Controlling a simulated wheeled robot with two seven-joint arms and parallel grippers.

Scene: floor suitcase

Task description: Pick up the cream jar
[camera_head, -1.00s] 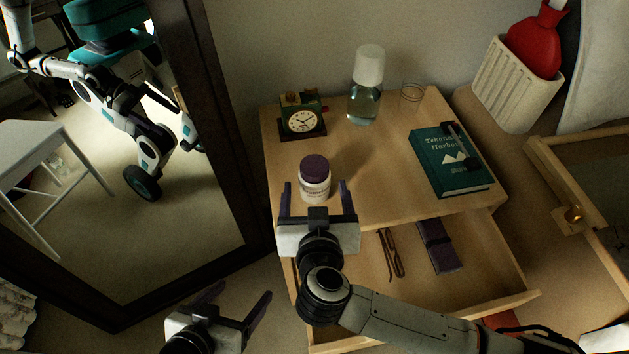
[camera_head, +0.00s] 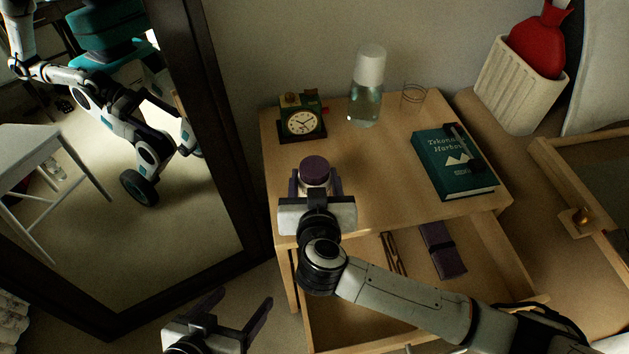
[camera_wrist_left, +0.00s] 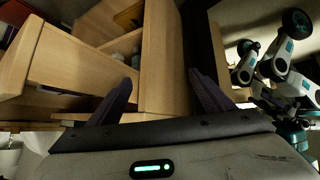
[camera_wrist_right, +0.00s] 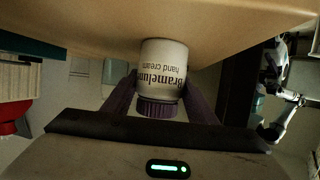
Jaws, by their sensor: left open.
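The cream jar (camera_head: 314,167), white with a dark purple lid, stands upright on the nightstand top near its front left edge. In the right wrist view the jar (camera_wrist_right: 163,62) appears upside down, its label reading "hand cream". My right gripper (camera_head: 316,180) has one finger on each side of the jar, very close to its body. Whether both fingers touch it I cannot tell. The gripper body hides the jar's lower part in the head view. My left gripper (camera_head: 245,297) is open and empty, low beside the nightstand.
On the nightstand (camera_head: 370,185) are a clock (camera_head: 301,122), a bottle (camera_head: 366,90), a clear glass (camera_head: 413,95) and a green book (camera_head: 450,165). The drawer below is open, holding glasses (camera_head: 392,254) and a dark case (camera_head: 443,250). A mirror (camera_head: 215,130) stands left.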

